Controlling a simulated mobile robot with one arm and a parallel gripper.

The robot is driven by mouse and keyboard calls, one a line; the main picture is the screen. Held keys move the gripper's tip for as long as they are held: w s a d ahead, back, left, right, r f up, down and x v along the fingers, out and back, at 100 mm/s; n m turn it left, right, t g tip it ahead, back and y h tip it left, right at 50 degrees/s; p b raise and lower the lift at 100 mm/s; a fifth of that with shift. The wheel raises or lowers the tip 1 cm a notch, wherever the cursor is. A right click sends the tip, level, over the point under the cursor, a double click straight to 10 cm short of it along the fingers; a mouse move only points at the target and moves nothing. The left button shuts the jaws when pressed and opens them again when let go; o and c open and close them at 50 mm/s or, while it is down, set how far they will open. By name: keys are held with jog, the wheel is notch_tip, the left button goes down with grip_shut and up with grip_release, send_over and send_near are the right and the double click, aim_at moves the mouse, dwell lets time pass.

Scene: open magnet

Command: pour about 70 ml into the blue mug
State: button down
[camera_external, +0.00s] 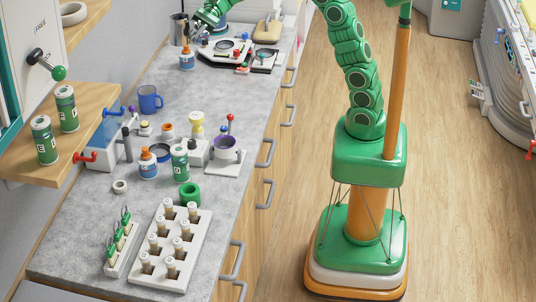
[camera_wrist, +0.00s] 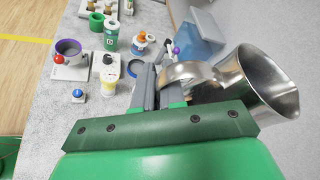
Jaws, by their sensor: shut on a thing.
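A blue mug (camera_external: 150,99) stands upright on the grey counter in the external view, near the wall side; its inside is too small to read. My gripper (camera_external: 197,27) is at the far end of the counter, beyond the mug. In the wrist view my gripper (camera_wrist: 161,92) is shut on the handle of a shiny metal jug (camera_wrist: 250,85). The jug's wide mouth shows and its contents cannot be made out. The jug also shows in the external view (camera_external: 179,30), looking about upright. I cannot tell whether it touches the counter.
A white bottle with an orange cap (camera_external: 187,58) stands close in front of my gripper. Trays with small parts (camera_external: 226,50) lie to its right. Several bottles, cups and a vial rack (camera_external: 172,246) crowd the nearer counter. Bare counter lies between bottle and mug.

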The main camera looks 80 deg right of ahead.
jog(key=w+a+f+m+t+h, duration=0.15)
jog(key=w+a, duration=0.25)
jog(key=a, duration=0.4)
jog(key=w+a+f+m+t, duration=0.2)
jog(key=w+a, duration=0.2)
jog(key=a, duration=0.4)
jog(key=shift+w+a+f+m+t+h, duration=0.35)
jog(key=shift+f+m+t+h, duration=0.5)
jog(key=shift+f, duration=2.2)
jog(key=shift+w+a+f+m+t+h, duration=0.3)
jog(key=shift+f+m+t+h, duration=0.5)
jog(key=shift+f, duration=2.3)
jog(key=shift+w+a+f+m+t+h, duration=0.2)
jog(key=shift+a+f+m+t+h, duration=0.45)
jog(key=shift+f, duration=2.4)
jog(key=shift+d+m+h, duration=0.2)
jog(key=shift+m+h, duration=0.05)
jog(key=shift+f, duration=0.1)
